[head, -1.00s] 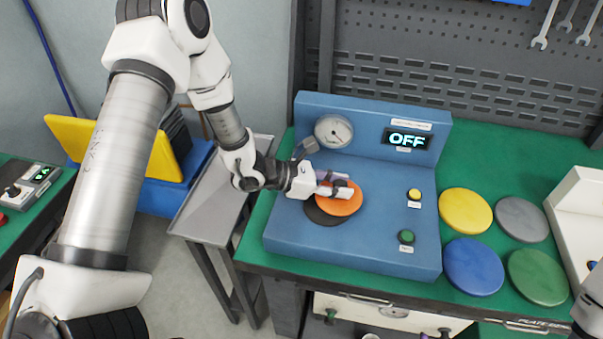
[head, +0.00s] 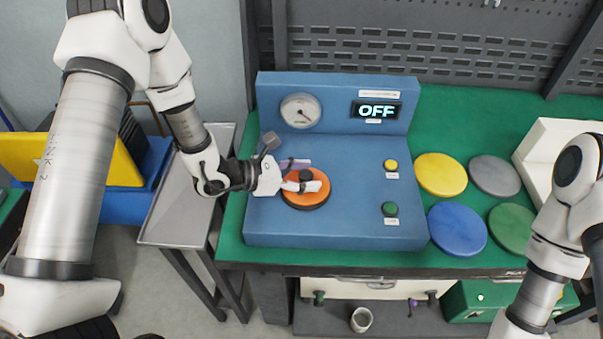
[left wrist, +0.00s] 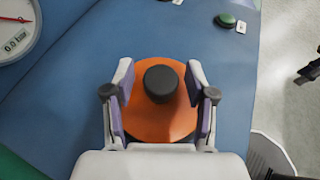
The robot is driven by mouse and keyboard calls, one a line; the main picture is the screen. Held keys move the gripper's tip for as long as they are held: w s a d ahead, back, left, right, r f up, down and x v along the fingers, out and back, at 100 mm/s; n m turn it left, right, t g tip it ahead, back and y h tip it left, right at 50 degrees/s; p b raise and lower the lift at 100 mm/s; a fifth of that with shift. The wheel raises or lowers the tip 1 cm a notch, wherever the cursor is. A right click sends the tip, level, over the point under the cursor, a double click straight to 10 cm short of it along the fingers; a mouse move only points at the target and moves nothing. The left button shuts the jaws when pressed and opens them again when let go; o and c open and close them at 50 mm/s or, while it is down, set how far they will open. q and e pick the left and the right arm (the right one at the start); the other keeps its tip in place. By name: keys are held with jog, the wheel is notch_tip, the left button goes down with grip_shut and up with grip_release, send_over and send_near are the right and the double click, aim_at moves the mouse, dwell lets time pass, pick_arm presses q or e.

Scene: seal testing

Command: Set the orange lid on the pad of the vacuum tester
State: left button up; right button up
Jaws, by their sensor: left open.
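The orange lid (head: 303,199) lies on the pad (head: 308,208) of the blue vacuum tester (head: 345,225). Only a thin dark edge of the pad shows below the lid; the lid looks about centred and flat on it. My left gripper (head: 303,175) is over the lid. In the left wrist view the gripper (left wrist: 159,80) is open, with one finger on each side of the lid's dark knob (left wrist: 160,84) and gaps between. The orange disc (left wrist: 160,125) shows under the fingers. My right gripper is outside the picture; only its arm shows at lower right.
The tester has a gauge (head: 300,110), a display reading OFF (head: 376,110), a yellow button (head: 391,165) and a green button (head: 389,209). Yellow (head: 441,174), grey (head: 495,175), blue (head: 457,229) and green (head: 512,227) discs lie on the green bench to the right.

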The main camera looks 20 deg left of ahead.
pick_arm(q)
jog(key=v, duration=1.1)
jog(key=shift+d+r, duration=0.1)
jog(key=shift+r, duration=0.1)
jog(key=shift+s+a+r+p, duration=0.1)
jog(key=shift+s+a+p, duration=0.2)
jog(key=shift+s+a, duration=0.1)
